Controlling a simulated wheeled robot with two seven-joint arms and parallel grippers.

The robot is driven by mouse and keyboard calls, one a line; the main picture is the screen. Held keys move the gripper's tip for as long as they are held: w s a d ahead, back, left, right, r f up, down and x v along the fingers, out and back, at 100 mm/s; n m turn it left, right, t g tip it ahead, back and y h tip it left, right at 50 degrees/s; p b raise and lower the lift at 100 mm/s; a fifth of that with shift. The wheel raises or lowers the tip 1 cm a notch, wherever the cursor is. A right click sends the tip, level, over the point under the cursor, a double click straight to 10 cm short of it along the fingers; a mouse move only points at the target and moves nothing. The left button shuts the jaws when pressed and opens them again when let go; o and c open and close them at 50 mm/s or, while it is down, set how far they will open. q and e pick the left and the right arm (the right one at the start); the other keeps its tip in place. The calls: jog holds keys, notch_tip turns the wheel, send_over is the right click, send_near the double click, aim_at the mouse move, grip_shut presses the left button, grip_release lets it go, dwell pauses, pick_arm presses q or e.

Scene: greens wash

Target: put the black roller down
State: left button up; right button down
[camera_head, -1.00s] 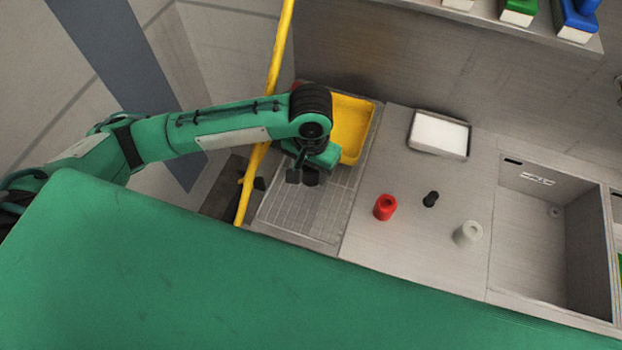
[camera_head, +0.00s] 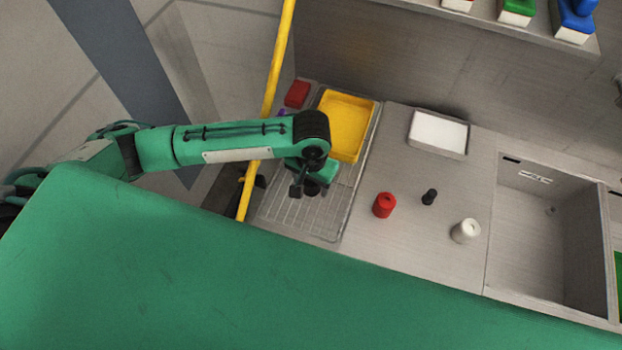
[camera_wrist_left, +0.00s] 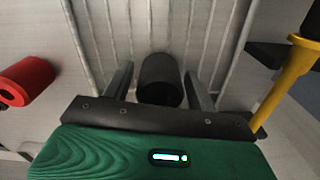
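The black roller (camera_head: 312,188) is a short dark cylinder over the wire rack (camera_head: 299,218), left of the red roller on the counter. In the left wrist view the black roller (camera_wrist_left: 160,80) is between the two fingers, with a narrow gap showing on each side. My left gripper (camera_head: 304,190) is open around it, low over the rack; it also shows in the left wrist view (camera_wrist_left: 159,72). Whether the roller's underside touches the rack is hidden. My right gripper is not in view.
A yellow tray (camera_head: 345,126) and a red block (camera_head: 297,94) are behind the gripper. A red roller (camera_head: 384,205), a small black piece (camera_head: 429,197) and a white roller (camera_head: 466,231) stand on the counter. A yellow pole (camera_head: 271,90) rises left of the rack.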

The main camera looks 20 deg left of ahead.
pick_arm(q)
jog(key=shift+o, duration=0.4)
jog(key=shift+r, duration=0.35)
notch_tip(320, 180, up, 11)
jog(key=shift+f+b, duration=0.15)
jog(key=shift+b, duration=1)
jog(key=shift+r, duration=0.45)
